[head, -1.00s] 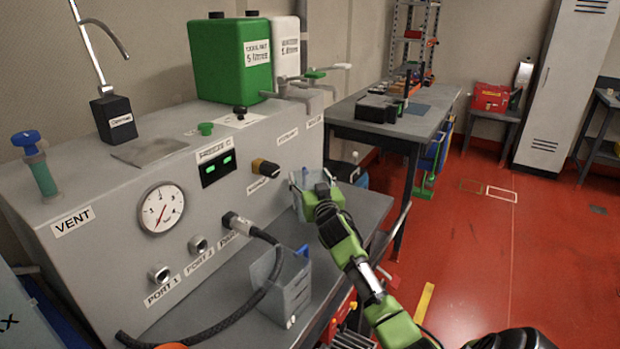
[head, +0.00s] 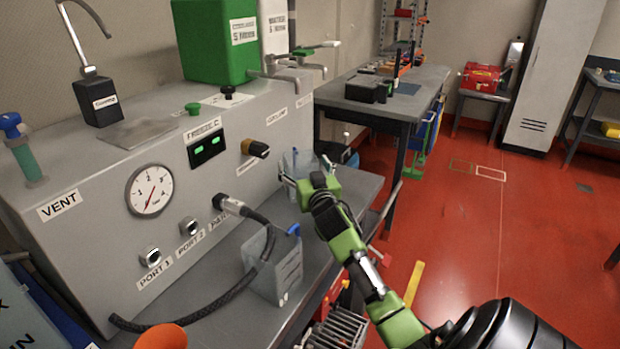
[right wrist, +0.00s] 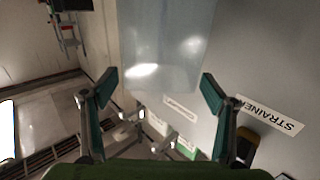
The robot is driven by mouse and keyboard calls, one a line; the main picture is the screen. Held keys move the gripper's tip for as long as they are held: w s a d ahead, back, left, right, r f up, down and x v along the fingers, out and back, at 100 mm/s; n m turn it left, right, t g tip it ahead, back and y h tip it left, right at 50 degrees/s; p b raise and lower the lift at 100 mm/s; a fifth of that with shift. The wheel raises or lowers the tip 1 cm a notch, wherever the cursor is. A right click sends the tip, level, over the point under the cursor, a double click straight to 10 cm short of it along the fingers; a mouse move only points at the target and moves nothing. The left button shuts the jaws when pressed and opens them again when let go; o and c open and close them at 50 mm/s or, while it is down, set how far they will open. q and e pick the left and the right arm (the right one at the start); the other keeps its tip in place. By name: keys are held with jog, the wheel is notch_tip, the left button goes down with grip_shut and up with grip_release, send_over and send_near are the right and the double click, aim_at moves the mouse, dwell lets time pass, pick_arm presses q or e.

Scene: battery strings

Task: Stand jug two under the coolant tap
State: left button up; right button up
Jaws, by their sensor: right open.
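Two clear jugs show in the head view; I cannot read which one is jug two. The far jug (head: 292,161) stands by the grey machine's front, partly hidden by my right gripper (head: 304,172). The near jug (head: 285,268) stands on the shelf beside the black hose, with a blue part at its top. In the right wrist view the far jug (right wrist: 165,45) shows between and beyond the open fingers of my right gripper (right wrist: 158,88); contact cannot be told. Taps (head: 283,76) stick out below the green tank (head: 215,45) and the white tank. My left gripper is out of view.
The grey machine (head: 95,235) carries a gauge, ports and a black hose (head: 200,318) that curves across the shelf near the near jug. A workbench (head: 425,85) with dark items stands behind. Red floor to the right is mostly clear.

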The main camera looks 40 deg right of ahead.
jog(key=v, duration=0.7)
jog(key=shift+s, duration=0.35)
jog(key=shift+a, duration=0.15)
